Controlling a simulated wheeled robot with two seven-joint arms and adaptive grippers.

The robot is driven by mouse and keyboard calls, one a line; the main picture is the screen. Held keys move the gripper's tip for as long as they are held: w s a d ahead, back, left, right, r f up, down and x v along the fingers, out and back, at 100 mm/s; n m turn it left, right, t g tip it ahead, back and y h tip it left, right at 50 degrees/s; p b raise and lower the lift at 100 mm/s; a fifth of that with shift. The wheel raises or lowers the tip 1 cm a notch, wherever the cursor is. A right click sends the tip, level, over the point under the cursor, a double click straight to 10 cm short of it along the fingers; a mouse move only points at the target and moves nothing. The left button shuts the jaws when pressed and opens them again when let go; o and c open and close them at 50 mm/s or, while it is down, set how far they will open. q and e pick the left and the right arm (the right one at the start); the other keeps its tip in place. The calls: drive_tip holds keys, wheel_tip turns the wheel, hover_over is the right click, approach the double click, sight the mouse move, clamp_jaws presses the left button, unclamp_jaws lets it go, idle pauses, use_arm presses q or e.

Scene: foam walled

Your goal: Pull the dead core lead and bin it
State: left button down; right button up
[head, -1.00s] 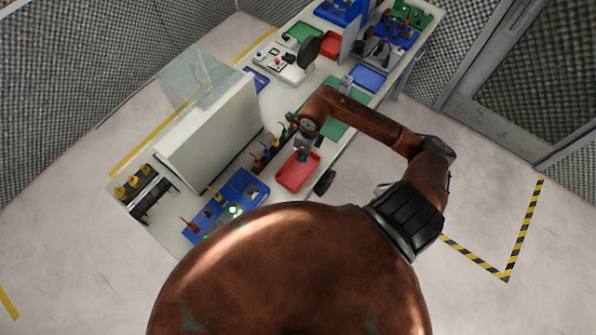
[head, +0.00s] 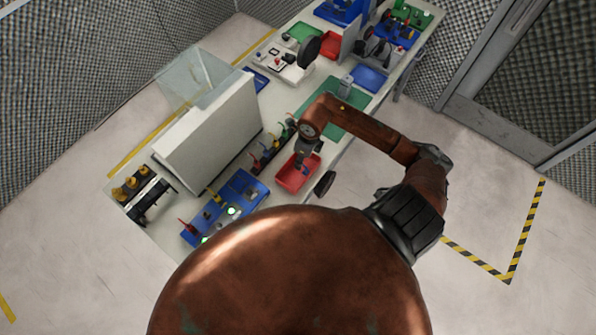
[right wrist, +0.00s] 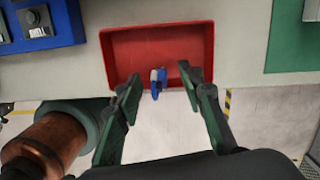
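A red tray (head: 290,183) sits at the near edge of the bench. It also shows in the right wrist view (right wrist: 140,30). My right gripper (right wrist: 157,84) is above the tray's near side with its fingers spread apart. A small blue piece (right wrist: 157,80), perhaps a lead's end, shows between the fingers, clear of both. I cannot tell whether it lies on the tray or is in the air. A blue board (head: 250,186) with green lights and coloured plugs lies left of the tray. Several coloured leads (head: 268,154) stand in a row behind it. My left gripper is out of view.
A tall white panel (head: 210,135) stands behind the leads. A green mat (head: 345,95) and a blue tray (head: 370,78) lie farther along the bench. A dark round object (head: 324,184) is beside the red tray. The floor right of the bench is clear.

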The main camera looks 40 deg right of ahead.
wheel_tip(320, 180, up, 12)
drive_tip(key=s, duration=0.1)
drive_tip(key=shift+s+d, duration=0.15)
drive_tip(key=shift+d, duration=0.2)
idle(0.5)
